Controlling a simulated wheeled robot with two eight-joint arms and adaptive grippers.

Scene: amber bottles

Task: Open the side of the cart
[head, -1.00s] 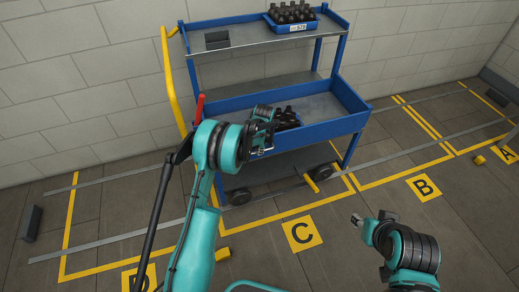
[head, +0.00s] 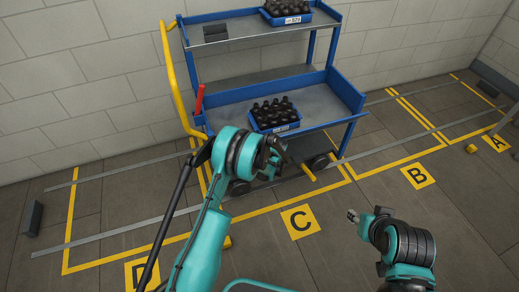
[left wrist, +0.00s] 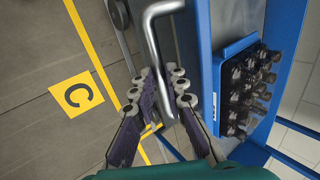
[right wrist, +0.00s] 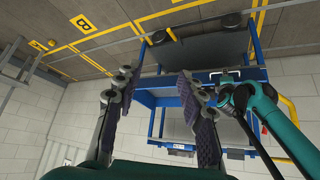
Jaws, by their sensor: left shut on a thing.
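The blue cart (head: 268,92) stands against the wall. Its middle shelf (head: 325,98) now shows no raised front wall in the head view. The lowered side is mostly hidden behind my left arm there. In the left wrist view a blue panel (left wrist: 204,60) of the cart runs beside a bent grey metal handle (left wrist: 150,35). My left gripper (head: 274,158) is low at the cart's front. It is shut on the handle, as the left wrist view (left wrist: 165,92) shows. My right gripper (right wrist: 157,82) is open and empty, away from the cart at the right; it also shows in the head view (head: 352,216).
A blue crate of dark bottles (head: 275,124) stands on the middle shelf, close to its front edge. Another bottle crate (head: 287,14) stands on the top shelf. A yellow push handle (head: 168,70) and red lever (head: 199,98) are at the cart's left.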

